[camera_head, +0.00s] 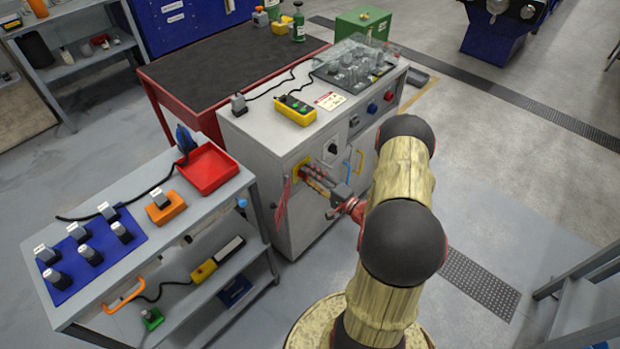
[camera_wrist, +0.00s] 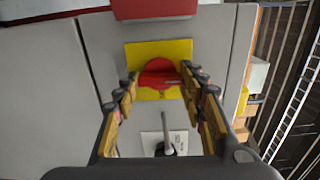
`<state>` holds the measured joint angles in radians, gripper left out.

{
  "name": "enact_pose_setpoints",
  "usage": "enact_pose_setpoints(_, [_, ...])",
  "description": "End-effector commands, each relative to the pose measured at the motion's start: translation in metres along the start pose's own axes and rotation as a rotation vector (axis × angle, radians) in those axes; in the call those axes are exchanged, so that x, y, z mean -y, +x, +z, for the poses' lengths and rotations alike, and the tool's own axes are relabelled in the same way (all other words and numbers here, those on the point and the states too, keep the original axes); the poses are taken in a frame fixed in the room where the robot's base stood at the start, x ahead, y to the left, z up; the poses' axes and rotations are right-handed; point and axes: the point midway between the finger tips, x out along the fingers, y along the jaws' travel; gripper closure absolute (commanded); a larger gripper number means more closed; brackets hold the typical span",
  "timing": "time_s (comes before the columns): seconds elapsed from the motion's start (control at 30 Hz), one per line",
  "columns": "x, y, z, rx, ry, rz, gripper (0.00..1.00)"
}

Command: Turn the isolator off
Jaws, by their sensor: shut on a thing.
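The isolator is a red rotary handle (camera_wrist: 160,76) on a yellow square plate (camera_wrist: 178,48), set in the grey cabinet's front. In the wrist view the handle's grip bar lies across the picture. My gripper (camera_wrist: 160,82) has its two fingers on either side of the red handle and is shut on it. In the head view my gripper (camera_head: 322,184) reaches the cabinet front at the yellow plate (camera_head: 298,171); the fingers hide most of the handle there.
A red tag or flap (camera_head: 282,196) sticks out left of the plate. A black switch on a white plate (camera_head: 332,148) is close by on the cabinet (camera_head: 270,145). A grey trolley (camera_head: 85,305) stands at the left.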

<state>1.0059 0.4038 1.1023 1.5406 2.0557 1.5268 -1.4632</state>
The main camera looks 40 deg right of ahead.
Motion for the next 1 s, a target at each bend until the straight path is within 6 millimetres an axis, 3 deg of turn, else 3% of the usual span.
enact_pose_setpoints(0.53, [-0.0004, -0.0002, 0.0002, 0.000, -0.024, 0.001, 0.84])
enact_pose_setpoints(0.57, [-0.0004, -0.0002, 0.0002, 0.000, -0.024, 0.001, 0.58])
enact_pose_setpoints(0.87, [-0.0002, -0.0001, 0.0002, 0.000, -0.024, 0.001, 0.41])
enact_pose_setpoints(1.0, [-0.0001, -0.0001, 0.0002, 0.000, -0.024, 0.001, 0.40])
